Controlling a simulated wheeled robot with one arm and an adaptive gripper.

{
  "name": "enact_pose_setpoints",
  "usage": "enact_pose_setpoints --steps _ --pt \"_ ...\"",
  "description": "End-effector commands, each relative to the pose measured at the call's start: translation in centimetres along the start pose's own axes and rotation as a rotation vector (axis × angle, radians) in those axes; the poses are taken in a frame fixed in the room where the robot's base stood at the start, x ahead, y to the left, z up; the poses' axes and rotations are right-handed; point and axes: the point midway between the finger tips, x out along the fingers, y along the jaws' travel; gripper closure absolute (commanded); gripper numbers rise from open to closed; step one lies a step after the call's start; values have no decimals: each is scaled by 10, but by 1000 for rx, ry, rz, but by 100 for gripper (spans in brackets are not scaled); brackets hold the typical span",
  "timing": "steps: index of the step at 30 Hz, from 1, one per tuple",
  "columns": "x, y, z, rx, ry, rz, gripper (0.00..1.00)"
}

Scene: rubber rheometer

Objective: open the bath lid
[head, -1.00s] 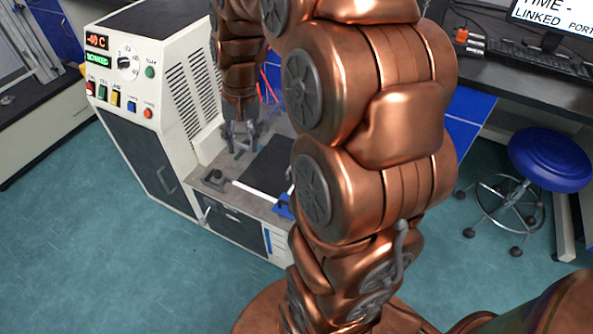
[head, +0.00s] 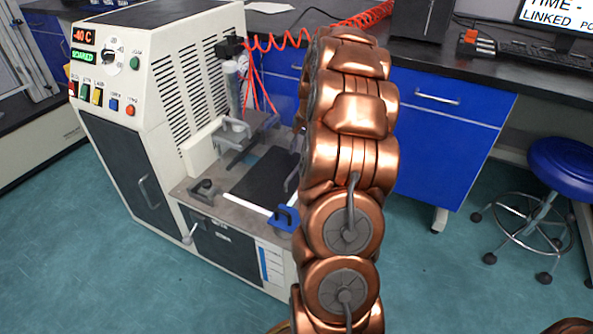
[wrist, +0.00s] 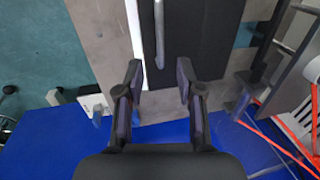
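The bath lid is a black flat panel (head: 262,178) on the low deck of the white machine, and it lies flat. A white strip runs along its front edge. In the wrist view the black panel (wrist: 210,40) is ahead of my gripper, with a grey bar handle (wrist: 159,35) on it. My gripper (wrist: 158,70) is open and empty. Its fingers stand to either side of the line of the bar, with the bar's near end just beyond the fingertips. I cannot tell the height gap. In the head view my copper arm hides my gripper and the lid's right part.
The white machine (head: 190,30) with its control panel rises left of the deck. A dark clamp handle (head: 203,190) and a blue handle (head: 286,218) sit at the deck's front. Red coiled hoses (head: 330,30) run behind. A blue stool (head: 570,168) stands right on clear floor.

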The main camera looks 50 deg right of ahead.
Motion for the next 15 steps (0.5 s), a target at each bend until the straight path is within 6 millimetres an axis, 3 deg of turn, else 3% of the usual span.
enact_pose_setpoints --steps 15 --pt "67 0 2 -2 -3 1 63"
